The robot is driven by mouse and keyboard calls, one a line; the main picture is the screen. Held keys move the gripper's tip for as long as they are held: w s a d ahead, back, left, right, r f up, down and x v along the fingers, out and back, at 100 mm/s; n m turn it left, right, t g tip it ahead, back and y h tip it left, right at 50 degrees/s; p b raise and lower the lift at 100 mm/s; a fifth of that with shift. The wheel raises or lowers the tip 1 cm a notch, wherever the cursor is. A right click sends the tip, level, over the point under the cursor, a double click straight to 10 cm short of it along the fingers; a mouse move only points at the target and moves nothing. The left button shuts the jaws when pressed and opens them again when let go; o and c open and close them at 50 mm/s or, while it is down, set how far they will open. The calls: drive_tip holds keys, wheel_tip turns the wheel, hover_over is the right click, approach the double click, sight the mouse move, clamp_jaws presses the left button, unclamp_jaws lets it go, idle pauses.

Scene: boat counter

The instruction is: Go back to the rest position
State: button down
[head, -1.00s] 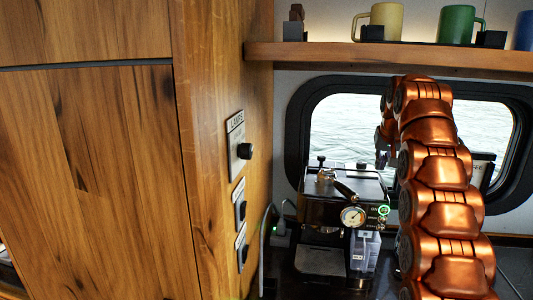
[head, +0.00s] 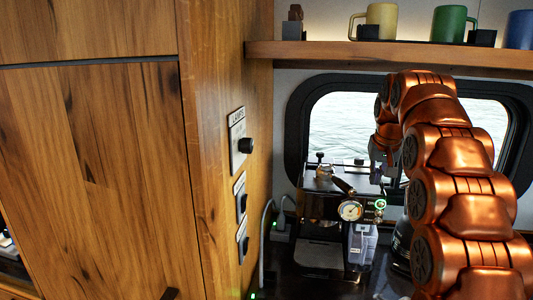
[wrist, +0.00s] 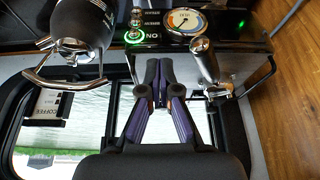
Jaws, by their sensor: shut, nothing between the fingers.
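My copper-coloured arm rises at the right of the head view. My gripper (head: 384,172) hangs from its bent end, beside the right side of the espresso machine's top in the picture. In the wrist view my gripper (wrist: 158,78) shows purple-grey fingers closed together with nothing between them. The espresso machine (head: 322,208) stands on the counter under the window. Its gauge (wrist: 187,21) and green-lit button (wrist: 134,36) show close beyond the fingertips in the wrist view. I cannot tell the exact gap between fingers and machine.
A shelf (head: 400,54) with a yellow mug (head: 382,20), a green mug (head: 450,24) and a blue mug (head: 519,30) runs above the window. A wooden cabinet (head: 100,170) fills the left. A switch panel (head: 237,140) is on its side wall.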

drive_tip(key=s+a+f+g, duration=0.2)
drive_tip(key=s+f, duration=0.5)
drive_tip(key=s, duration=0.9)
drive_tip(key=s+a+f+n+g+b, duration=0.1)
drive_tip(key=s+a+f, duration=0.4)
drive_tip(key=s, duration=1.1)
drive_tip(key=s+a+f+g, duration=0.3)
drive_tip(key=s+f, duration=0.6)
drive_tip(key=s, duration=0.7)
drive_tip(key=shift+a+n+y, duration=0.3)
drive_tip(key=shift+a+n, duration=0.1)
drive_tip(key=shift+a, duration=0.2)
